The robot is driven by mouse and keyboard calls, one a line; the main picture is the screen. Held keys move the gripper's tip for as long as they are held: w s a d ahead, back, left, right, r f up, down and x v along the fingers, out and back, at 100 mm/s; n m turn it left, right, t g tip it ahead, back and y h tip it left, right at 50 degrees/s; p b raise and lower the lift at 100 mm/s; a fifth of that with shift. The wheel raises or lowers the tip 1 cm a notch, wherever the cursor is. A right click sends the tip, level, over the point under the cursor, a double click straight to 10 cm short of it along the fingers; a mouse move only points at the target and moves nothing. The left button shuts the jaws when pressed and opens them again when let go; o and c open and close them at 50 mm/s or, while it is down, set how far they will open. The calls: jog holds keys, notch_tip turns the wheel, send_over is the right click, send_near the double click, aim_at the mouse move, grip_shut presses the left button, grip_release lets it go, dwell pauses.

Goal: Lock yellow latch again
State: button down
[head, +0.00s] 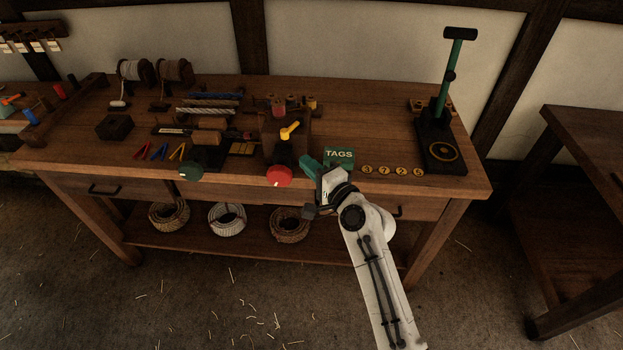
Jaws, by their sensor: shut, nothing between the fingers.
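The yellow latch (291,130) is a small lever on top of a dark wooden block (283,152) near the front middle of the bench. Its handle points up and to the right. A red round knob (279,176) is on the front of the same block. My gripper (315,170) is just right of the block, lower than the latch and apart from it, beside the green TAGS box (340,154). Its fingers are small and partly hidden by my wrist; it looks shut and empty.
Several numbered brass tags (393,170) lie right of the TAGS box. A green-handled press (440,143) stands at the bench's right end. A green knob (191,173) and coloured clips (161,152) are to the left. The bench top (370,115) behind the box is clear.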

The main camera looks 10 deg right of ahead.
jog(key=shift+s+a, duration=0.2)
jog(key=shift+s, duration=0.95)
jog(key=shift+s+a, duration=0.2)
jog(key=shift+s, duration=0.95)
jog(key=s+d+f+n+g+h, duration=0.25)
jog(key=s+d+f+g, duration=0.2)
jog(key=s, duration=0.45)
jog(key=s+d+f+n+g+h, duration=0.1)
jog(key=s+d+f+n+g, duration=0.3)
jog(key=s, duration=0.5)
jog(key=s+d+f+n+g+h, duration=0.2)
jog(key=s+d+f+n, duration=0.3)
jog(key=s, duration=0.4)
jog(key=s+d+g+h, duration=0.1)
jog(key=s+d+g, duration=0.1)
jog(key=s, duration=0.5)
jog(key=s+d+g+h, duration=0.1)
jog(key=s+d+g, duration=0.1)
jog(key=s+d, duration=0.2)
jog(key=s, duration=0.2)
jog(key=shift+s+f+h, duration=0.25)
jog(key=shift+s+h, duration=0.1)
jog(key=shift+s, duration=0.05)
